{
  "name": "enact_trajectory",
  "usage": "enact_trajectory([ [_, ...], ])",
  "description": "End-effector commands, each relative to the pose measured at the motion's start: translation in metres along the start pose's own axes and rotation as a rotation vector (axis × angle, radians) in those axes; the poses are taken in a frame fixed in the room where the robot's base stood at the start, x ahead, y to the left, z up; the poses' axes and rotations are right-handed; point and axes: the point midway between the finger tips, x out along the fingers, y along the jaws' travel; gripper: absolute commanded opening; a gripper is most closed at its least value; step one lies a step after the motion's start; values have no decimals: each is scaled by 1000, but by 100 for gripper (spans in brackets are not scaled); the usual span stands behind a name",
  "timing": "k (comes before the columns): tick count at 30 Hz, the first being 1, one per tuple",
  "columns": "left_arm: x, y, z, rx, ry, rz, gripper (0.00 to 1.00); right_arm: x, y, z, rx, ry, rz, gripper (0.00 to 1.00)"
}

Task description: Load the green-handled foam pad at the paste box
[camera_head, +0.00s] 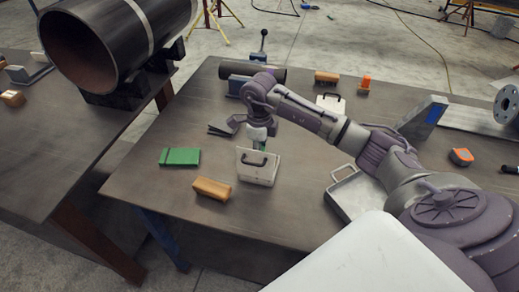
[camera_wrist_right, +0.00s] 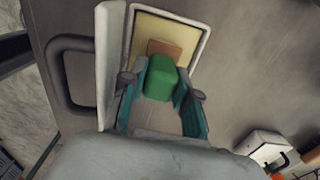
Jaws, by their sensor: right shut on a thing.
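The white paste box (camera_head: 256,178) stands on the table with its lid (camera_head: 250,156) raised on the near side. In the right wrist view its white rim (camera_wrist_right: 203,35) frames yellow paste (camera_wrist_right: 180,25), and the raised lid (camera_wrist_right: 110,50) stands at the left. My right gripper (camera_head: 260,146) points down at the box. It is shut on the green handle (camera_wrist_right: 160,80) of the foam pad, one finger on each side. The tan pad (camera_wrist_right: 165,48) shows over the paste; I cannot tell whether it touches. The lid hides it in the head view. My left gripper is out of view.
A green case (camera_head: 180,157) and a tan block (camera_head: 212,189) lie left of the box. A metal tray (camera_head: 335,200) lies to its right. Another white box (camera_head: 330,103) and a brush (camera_head: 326,77) are farther back. A black pipe (camera_head: 85,50) rests on the left table.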

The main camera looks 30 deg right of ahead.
Motion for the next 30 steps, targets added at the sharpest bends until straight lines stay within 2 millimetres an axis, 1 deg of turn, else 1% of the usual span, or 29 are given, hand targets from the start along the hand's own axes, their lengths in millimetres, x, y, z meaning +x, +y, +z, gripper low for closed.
enact_trajectory([
  [6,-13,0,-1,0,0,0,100,-20,-1,0,1,-3,-2,3],
  [22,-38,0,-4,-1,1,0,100,-63,-1,0,1,-3,-3,3],
  [25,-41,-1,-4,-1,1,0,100,-69,-1,0,1,-3,-3,3],
  [30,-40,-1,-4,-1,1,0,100,-69,-1,0,1,-3,-3,3],
])
